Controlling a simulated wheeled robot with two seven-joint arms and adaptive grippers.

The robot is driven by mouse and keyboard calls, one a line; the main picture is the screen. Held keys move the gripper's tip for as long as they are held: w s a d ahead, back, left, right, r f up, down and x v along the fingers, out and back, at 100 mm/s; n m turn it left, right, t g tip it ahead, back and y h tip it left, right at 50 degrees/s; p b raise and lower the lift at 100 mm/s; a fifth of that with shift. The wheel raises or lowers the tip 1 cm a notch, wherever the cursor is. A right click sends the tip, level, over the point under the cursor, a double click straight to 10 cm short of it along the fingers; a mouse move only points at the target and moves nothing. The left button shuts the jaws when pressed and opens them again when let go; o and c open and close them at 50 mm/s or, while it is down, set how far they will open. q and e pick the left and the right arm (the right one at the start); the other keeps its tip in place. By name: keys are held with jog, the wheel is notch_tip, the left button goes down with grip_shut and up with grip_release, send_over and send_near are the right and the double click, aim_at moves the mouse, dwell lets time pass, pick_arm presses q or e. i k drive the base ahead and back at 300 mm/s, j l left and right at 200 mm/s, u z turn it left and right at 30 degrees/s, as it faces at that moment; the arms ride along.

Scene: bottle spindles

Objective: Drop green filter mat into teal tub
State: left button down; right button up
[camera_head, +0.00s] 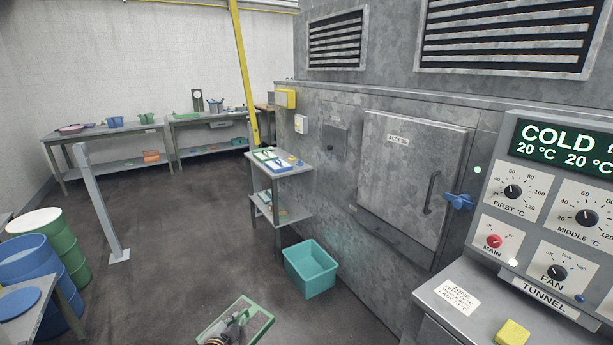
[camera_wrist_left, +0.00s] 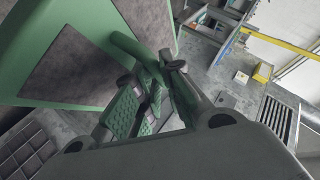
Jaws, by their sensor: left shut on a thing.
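The green filter mat (camera_head: 259,308) has a green frame around dark grey panels and shows at the bottom centre of the head view. It fills the upper left of the left wrist view (camera_wrist_left: 70,65). My left gripper (camera_head: 233,326) is shut on a green bar of the mat; its fingers also show around the bar in the left wrist view (camera_wrist_left: 150,78). The teal tub (camera_head: 310,268) stands on the floor, beyond the mat and to its right, against the grey machine. The visible part of its inside looks empty. My right gripper is not in view.
A small shelf stand (camera_head: 280,167) stands behind the tub. The grey machine (camera_head: 345,210) with a control panel (camera_head: 550,215) fills the right. Blue (camera_head: 38,262) and green (camera_head: 50,233) drums stand at left, near a metal post (camera_head: 101,205). Floor left of the tub is clear.

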aim_at(310, 273)
jog(key=i+j+z, duration=0.1)
jog(key=i, duration=0.45)
jog(key=i+j+z, duration=0.1)
jog(key=i+j, duration=0.2)
jog(key=i, duration=0.3)
jog(key=i+j+z, duration=0.1)
jog(key=i+j, duration=0.2)
jog(key=i, duration=0.25)
jog(key=i+j, duration=0.3)
jog(key=i, duration=0.2)
jog(key=i+j+z, duration=0.15)
jog(key=i+j, duration=0.2)
jog(key=i, duration=0.2)
